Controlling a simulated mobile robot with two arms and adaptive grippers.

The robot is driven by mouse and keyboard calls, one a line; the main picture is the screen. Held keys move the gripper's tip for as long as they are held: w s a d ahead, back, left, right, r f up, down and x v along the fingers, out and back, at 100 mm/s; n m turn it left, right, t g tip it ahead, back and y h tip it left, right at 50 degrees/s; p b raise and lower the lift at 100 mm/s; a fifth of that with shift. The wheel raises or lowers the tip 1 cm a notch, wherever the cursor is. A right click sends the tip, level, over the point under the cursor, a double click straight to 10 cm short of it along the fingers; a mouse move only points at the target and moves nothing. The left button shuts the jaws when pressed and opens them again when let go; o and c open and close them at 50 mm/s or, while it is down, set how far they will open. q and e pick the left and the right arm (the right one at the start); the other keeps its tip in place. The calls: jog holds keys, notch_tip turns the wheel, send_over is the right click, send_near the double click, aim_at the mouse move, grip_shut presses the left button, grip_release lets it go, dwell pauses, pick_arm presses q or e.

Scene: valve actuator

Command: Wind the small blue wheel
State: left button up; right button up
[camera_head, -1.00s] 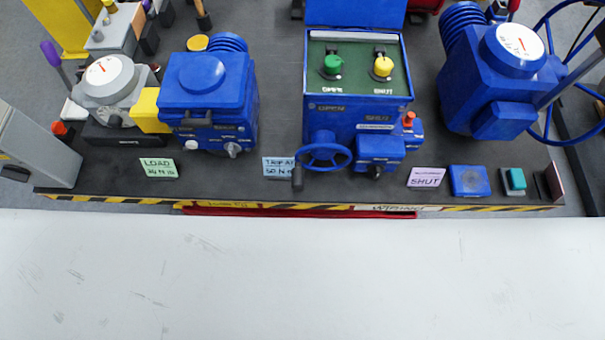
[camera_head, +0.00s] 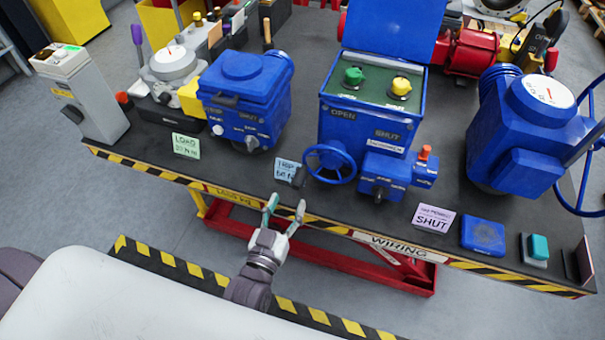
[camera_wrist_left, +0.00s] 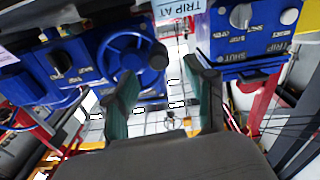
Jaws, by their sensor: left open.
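The small blue wheel (camera_head: 330,163) is mounted on the front of the blue actuator box with the green and yellow knobs. It has spokes and a dark handle knob (camera_head: 298,178) at its lower left. In the left wrist view the wheel (camera_wrist_left: 131,55) shows just past my fingers, with its handle knob (camera_wrist_left: 158,58) between them in the picture. My left gripper (camera_head: 286,203) is open and empty, in front of the bench edge, below and left of the wheel. Its fingers also show in the left wrist view (camera_wrist_left: 160,95). I see no contact with the wheel. My right gripper is not in view.
The bench edge (camera_head: 240,198) has yellow-black stripes. A blue unit (camera_head: 245,95) stands left of the wheel's box, and a large actuator (camera_head: 525,125) stands at the right. A label card (camera_head: 288,171) is left of the wheel.

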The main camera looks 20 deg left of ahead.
aim_at(301, 175)
pick_arm(q)
jog(key=w, duration=0.3)
jog(key=w+p, duration=0.1)
jog(key=w, duration=0.5)
jog(key=shift+d+p, duration=0.25)
jog(key=shift+p, duration=0.1)
jog(key=shift+w, duration=0.45)
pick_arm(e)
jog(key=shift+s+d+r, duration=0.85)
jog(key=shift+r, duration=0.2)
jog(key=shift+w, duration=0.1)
pick_arm(q)
grip_shut()
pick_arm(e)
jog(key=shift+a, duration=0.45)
